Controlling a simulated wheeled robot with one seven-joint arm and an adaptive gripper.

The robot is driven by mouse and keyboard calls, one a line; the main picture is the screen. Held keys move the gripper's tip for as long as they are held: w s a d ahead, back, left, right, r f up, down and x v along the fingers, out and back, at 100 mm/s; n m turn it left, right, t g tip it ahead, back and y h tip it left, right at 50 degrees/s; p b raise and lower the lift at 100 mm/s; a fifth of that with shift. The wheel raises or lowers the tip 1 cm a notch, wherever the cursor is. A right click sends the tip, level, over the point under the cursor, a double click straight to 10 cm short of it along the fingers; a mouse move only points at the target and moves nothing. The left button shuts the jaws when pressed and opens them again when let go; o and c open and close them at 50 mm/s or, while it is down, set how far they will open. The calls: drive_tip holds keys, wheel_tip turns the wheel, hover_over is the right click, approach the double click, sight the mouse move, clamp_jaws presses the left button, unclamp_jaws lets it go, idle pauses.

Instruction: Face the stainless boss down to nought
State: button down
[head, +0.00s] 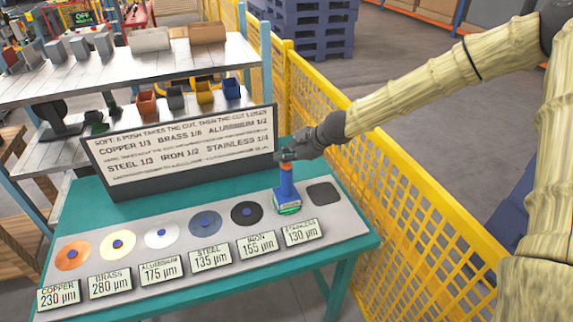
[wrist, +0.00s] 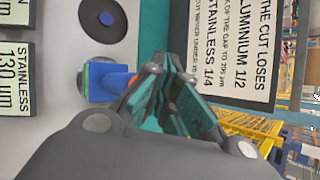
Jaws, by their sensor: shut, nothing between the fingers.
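A blue upright tool (head: 287,185) with an orange collar and a green-edged foot stands on the grey plate behind the stainless label (head: 300,232), which reads 130 µm. The stainless boss is not visible; the tool's foot covers that place in the row. My gripper (head: 288,155) is shut and empty, at the top of the tool; whether it touches cannot be told. In the wrist view my fingers (wrist: 156,68) meet beside the orange collar (wrist: 130,80), with the blue body (wrist: 106,83) beyond. A board (head: 180,150) behind lists stainless 1/4.
Copper (head: 73,256), brass (head: 117,243), aluminium (head: 161,233), steel (head: 205,223) and iron (head: 246,214) discs with blue centres lie left of the tool. A dark square pad (head: 323,193) lies right of it. A yellow mesh fence (head: 400,185) runs close along the right.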

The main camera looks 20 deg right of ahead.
sight(285, 166)
drive_tip(key=shift+f+b, duration=0.65)
drive_tip(key=shift+f, duration=0.05)
idle(0.8)
drive_tip(key=shift+r, duration=0.15)
drive_tip(key=shift+r+p, duration=1)
drive_tip(key=shift+p, duration=0.2)
wheel_tip(285, 166, up, 5)
drive_tip(key=p, duration=0.5)
idle(1.0)
